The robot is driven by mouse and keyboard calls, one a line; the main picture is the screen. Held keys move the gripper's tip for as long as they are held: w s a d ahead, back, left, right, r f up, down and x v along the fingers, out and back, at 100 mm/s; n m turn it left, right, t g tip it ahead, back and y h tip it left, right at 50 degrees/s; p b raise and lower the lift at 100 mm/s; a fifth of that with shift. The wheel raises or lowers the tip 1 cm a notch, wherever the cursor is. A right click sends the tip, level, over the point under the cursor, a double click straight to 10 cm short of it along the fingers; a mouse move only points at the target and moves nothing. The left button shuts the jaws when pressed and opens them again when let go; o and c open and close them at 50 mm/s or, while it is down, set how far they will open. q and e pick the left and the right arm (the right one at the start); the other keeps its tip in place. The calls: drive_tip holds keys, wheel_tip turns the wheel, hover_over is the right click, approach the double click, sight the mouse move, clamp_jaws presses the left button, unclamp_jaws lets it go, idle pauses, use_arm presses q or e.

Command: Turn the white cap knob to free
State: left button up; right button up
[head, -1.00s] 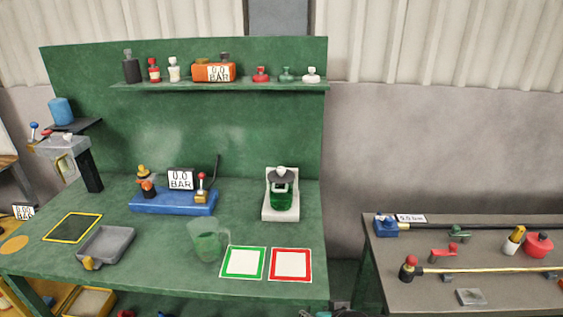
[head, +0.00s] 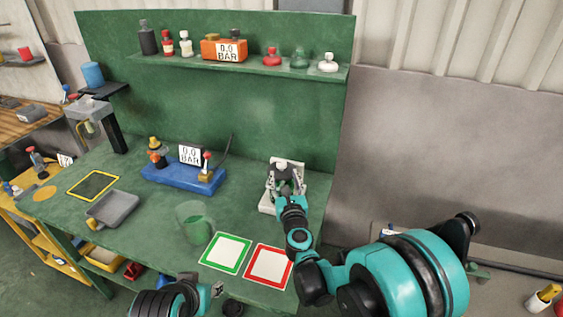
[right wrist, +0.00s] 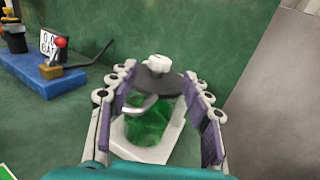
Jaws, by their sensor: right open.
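The white cap knob (right wrist: 159,62) sits on a dark round lid (right wrist: 158,83) in the right wrist view. Below the lid is a clear vessel of green liquid (right wrist: 150,122) on a white stand (right wrist: 118,143). My right gripper (right wrist: 159,76) is open, with its purple-padded fingers apart on either side of the lid and vessel; contact cannot be told. In the head view, my right gripper (head: 286,180) reaches over the white stand (head: 290,161) and hides most of the vessel and knob. Part of my left arm shows at the bottom; its finger state is unclear.
A blue base with a gauge and levers (head: 183,175) stands left of the stand. A green-filled beaker (head: 194,222), a green-bordered pad (head: 225,253) and a red-bordered pad (head: 269,266) lie nearer. A shelf (head: 240,66) of bottles hangs behind.

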sight(282, 167)
drive_tip(key=w, duration=0.2)
drive_tip(key=w+b, duration=0.1)
drive_tip(key=w, duration=0.3)
drive_tip(key=shift+w+a+f, duration=0.1)
drive_tip(key=shift+w+a, duration=0.05)
drive_tip(key=shift+a, duration=0.25)
drive_tip(key=shift+w+a, duration=0.1)
drive_tip(key=shift+w, duration=0.45)
drive_tip(key=shift+c, duration=0.2)
clamp_jaws()
